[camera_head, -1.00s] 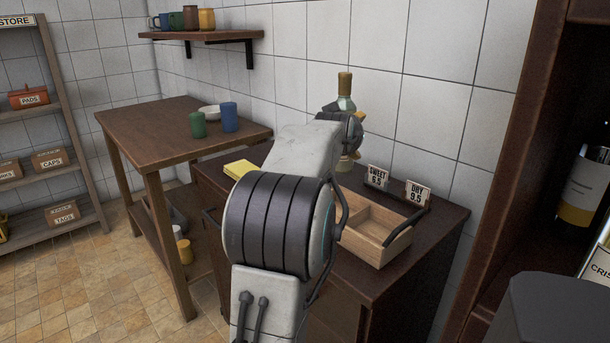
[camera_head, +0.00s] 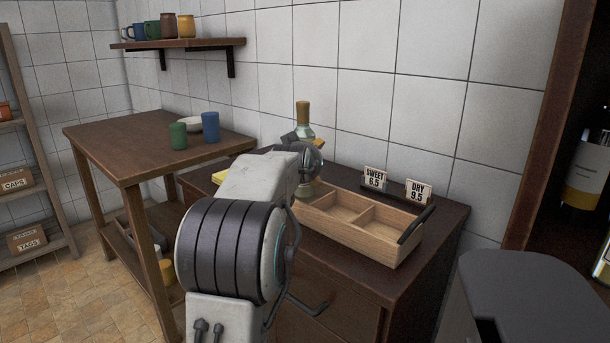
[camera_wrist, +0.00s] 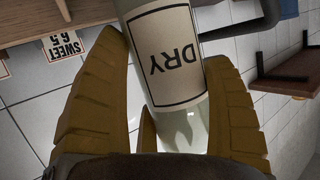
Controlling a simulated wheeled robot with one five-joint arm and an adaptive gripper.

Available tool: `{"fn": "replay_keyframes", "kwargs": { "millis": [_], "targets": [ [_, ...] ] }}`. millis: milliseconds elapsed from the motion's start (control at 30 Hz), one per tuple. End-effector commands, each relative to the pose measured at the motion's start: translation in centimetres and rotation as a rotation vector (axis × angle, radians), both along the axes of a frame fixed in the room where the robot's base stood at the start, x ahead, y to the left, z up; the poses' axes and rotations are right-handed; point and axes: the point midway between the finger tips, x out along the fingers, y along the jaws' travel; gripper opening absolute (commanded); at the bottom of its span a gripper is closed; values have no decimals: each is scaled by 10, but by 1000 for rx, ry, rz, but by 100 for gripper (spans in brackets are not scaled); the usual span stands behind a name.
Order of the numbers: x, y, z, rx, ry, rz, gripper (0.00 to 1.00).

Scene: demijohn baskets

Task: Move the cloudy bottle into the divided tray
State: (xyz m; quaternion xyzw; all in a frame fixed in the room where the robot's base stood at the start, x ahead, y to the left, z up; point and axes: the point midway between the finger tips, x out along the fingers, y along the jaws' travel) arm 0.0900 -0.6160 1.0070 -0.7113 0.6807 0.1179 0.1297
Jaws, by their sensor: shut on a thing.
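The pale, cloudy bottle (camera_head: 304,132) has a tan neck and a label reading DRY, upside down in the wrist view (camera_wrist: 172,60). My gripper (camera_wrist: 164,52) has its ridged yellow-brown fingers around the bottle and is shut on it. In the head view my gripper (camera_head: 305,160) and wrist hide most of the bottle's body. The bottle is at the tray's far left corner. I cannot tell whether its base is over the rim or beside it.
Cards reading SWEET 6.5 (camera_head: 374,179) and DRY 9.5 (camera_head: 417,192) stand behind the tray. A yellow item (camera_head: 220,176) lies left on the cabinet (camera_head: 345,300). A side table (camera_head: 110,150) holds green and blue cups and a bowl. A tiled wall is close behind.

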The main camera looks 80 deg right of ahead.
Motion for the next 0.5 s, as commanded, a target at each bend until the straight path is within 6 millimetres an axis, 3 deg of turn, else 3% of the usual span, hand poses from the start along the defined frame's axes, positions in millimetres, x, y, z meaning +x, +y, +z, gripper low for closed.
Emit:
{"fn": "replay_keyframes", "kwargs": {
  "millis": [167,500],
  "targets": [
    [-3,-2,-17,-9,-3,-5,39],
    [-3,-2,-18,-10,-3,-7,39]
  ]
}}
